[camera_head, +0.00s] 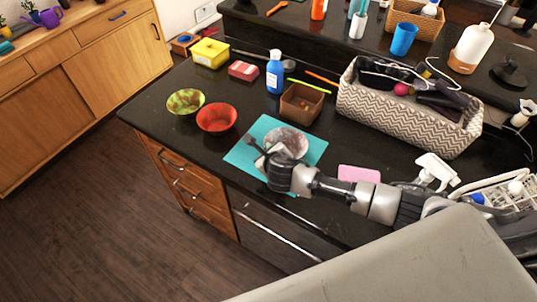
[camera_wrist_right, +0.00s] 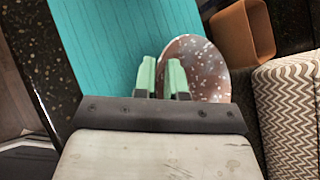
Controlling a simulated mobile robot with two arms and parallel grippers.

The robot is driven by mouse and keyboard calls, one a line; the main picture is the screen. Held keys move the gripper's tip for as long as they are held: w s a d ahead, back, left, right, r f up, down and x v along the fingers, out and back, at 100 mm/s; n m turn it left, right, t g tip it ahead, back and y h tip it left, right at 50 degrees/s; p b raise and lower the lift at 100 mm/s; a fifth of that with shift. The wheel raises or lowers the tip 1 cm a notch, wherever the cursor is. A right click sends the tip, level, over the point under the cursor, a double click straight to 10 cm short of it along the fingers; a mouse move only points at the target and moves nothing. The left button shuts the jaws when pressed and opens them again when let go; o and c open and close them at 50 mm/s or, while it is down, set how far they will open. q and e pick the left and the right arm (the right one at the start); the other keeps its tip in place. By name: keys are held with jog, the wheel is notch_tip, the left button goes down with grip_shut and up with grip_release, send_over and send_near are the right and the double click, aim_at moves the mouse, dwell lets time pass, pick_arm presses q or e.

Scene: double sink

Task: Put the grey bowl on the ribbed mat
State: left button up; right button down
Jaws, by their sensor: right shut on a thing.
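The grey bowl (camera_head: 288,138), speckled with white and reddish-brown, is over the teal ribbed mat (camera_head: 316,152) in the head view. In the right wrist view the bowl (camera_wrist_right: 205,62) overlaps the right part of the mat (camera_wrist_right: 95,50). My right gripper (camera_head: 266,160) is shut on the bowl's near rim. Its green fingertips (camera_wrist_right: 162,78) pinch the rim in the wrist view. I cannot tell whether the bowl's base touches the mat. My arm hides part of the mat's near side. My left gripper is not in view.
A brown square container (camera_head: 301,103) stands just behind the mat, beside a zigzag-patterned basket (camera_head: 405,118). A red bowl (camera_head: 216,118) and a green patterned bowl (camera_head: 185,101) stand to the left. A blue bottle (camera_head: 274,75) stands behind. A pink item (camera_head: 358,174) lies to the right.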

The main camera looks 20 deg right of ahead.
jog(key=shift+r, duration=0.1)
jog(key=c, duration=1.2)
grip_release()
jog(key=v, duration=1.2)
jog(key=shift+b, duration=0.4)
